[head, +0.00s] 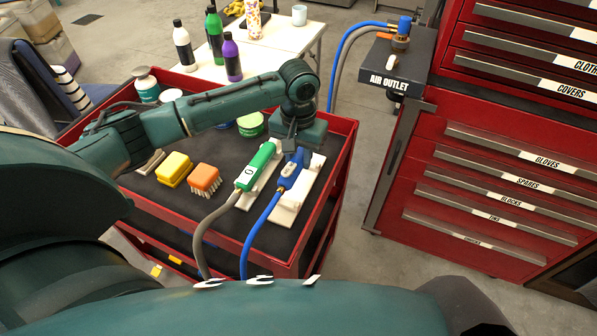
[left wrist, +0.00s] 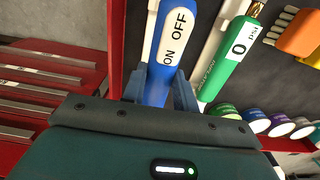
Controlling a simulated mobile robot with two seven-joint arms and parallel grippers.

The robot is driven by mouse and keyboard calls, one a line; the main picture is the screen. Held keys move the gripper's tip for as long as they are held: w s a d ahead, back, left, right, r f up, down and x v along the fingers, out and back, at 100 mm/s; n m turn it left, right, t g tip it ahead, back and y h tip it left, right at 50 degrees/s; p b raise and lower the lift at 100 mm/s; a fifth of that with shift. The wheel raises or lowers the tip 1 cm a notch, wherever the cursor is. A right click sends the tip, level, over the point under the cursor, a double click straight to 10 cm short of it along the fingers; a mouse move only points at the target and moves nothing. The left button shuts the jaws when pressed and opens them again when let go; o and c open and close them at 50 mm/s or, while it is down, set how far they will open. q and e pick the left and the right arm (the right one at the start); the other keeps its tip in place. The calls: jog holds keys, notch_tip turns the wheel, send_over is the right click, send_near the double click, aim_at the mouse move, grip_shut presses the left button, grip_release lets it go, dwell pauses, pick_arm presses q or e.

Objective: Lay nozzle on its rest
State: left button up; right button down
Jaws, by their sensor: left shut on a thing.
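A blue nozzle (head: 289,172) with a blue hose lies over the right-hand white rest (head: 304,195) on the red cart. My left gripper (head: 293,150) is shut on the blue nozzle near its far end. In the left wrist view, the blue nozzle (left wrist: 167,55), with its ON/OFF label, sits between the fingers (left wrist: 160,92). I cannot tell whether it touches the rest or hangs slightly above it. A green nozzle (head: 252,168) with a grey hose lies on the left-hand white rest. My right gripper is not in view.
The cart (head: 345,150) has a raised red rim. A yellow sponge (head: 173,169), an orange brush (head: 204,179) and several tubs share its dark top. A red drawer cabinet (head: 480,190) stands right, and an air outlet box (head: 390,68) is behind.

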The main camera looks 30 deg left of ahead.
pick_arm(q)
notch_tip(320, 180, down, 5)
jog(key=shift+r, duration=0.15)
jog(key=shift+f, duration=0.25)
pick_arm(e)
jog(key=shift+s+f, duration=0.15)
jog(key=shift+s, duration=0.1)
pick_arm(q)
jog(key=shift+f, duration=0.35)
jog(key=o, duration=0.7)
jog(key=shift+f, duration=0.1)
jog(key=shift+o, duration=1.4)
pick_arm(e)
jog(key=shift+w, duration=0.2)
